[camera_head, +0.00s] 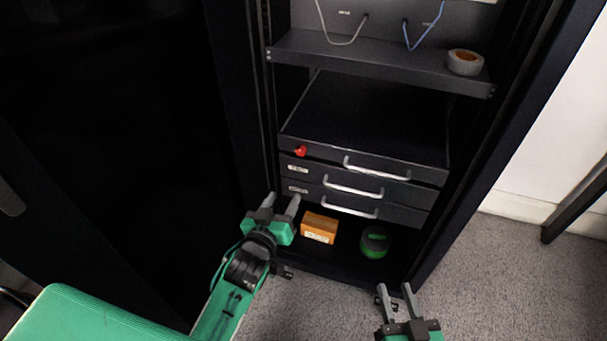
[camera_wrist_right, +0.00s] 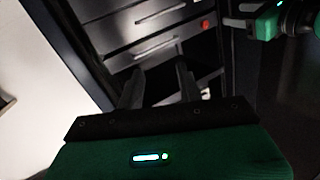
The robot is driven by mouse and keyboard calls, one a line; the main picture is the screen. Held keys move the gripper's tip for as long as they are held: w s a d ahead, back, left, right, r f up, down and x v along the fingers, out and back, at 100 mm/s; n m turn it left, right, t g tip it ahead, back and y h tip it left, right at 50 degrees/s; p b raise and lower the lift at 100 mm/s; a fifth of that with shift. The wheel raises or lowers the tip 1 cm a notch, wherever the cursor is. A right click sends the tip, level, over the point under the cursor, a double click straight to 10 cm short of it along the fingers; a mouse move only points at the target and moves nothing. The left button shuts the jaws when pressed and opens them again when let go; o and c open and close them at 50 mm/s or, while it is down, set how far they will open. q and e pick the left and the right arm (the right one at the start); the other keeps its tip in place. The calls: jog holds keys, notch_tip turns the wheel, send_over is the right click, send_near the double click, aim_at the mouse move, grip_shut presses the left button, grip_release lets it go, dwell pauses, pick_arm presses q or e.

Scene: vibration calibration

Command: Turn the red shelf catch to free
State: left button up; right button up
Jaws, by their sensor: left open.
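The red shelf catch (camera_head: 300,151) is a small red knob at the left end of the top drawer's front, beside its handle. It also shows in the right wrist view (camera_wrist_right: 206,24). My left gripper (camera_head: 283,201) is open and empty, below and a little left of the catch, apart from it. My right gripper (camera_head: 396,291) is low in front of the cabinet, its two fingers spread apart with nothing between them. Its fingers also show in the right wrist view (camera_wrist_right: 158,88), pointing towards the drawers. How the catch is turned is too small to tell.
Several drawers with silver handles (camera_head: 352,189) fill the cabinet's middle. An orange box (camera_head: 319,228) and a green round object (camera_head: 375,243) sit below them. A tape roll (camera_head: 465,62) lies on the upper shelf (camera_head: 380,63). A dark cabinet door or panel stands at left; grey carpet (camera_head: 505,262) is clear at right.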

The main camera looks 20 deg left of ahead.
pick_arm(q)
notch_tip(320, 180, up, 3)
jog(key=b, duration=0.3)
send_near(300, 153)
jog(key=shift+t, duration=0.4)
jog(key=w, duration=0.6)
jog(key=shift+w+d+f, duration=0.25)
jog(key=shift+w+f, duration=0.1)
jog(key=shift+w, duration=0.85)
pick_arm(e)
jog(key=d+r+t, duration=0.3)
jog(key=r+t, duration=0.4)
jog(key=r, duration=0.6)
jog(key=shift+w+y, duration=0.25)
jog(key=shift+y, duration=0.05)
pick_arm(q)
jog(key=c, duration=1)
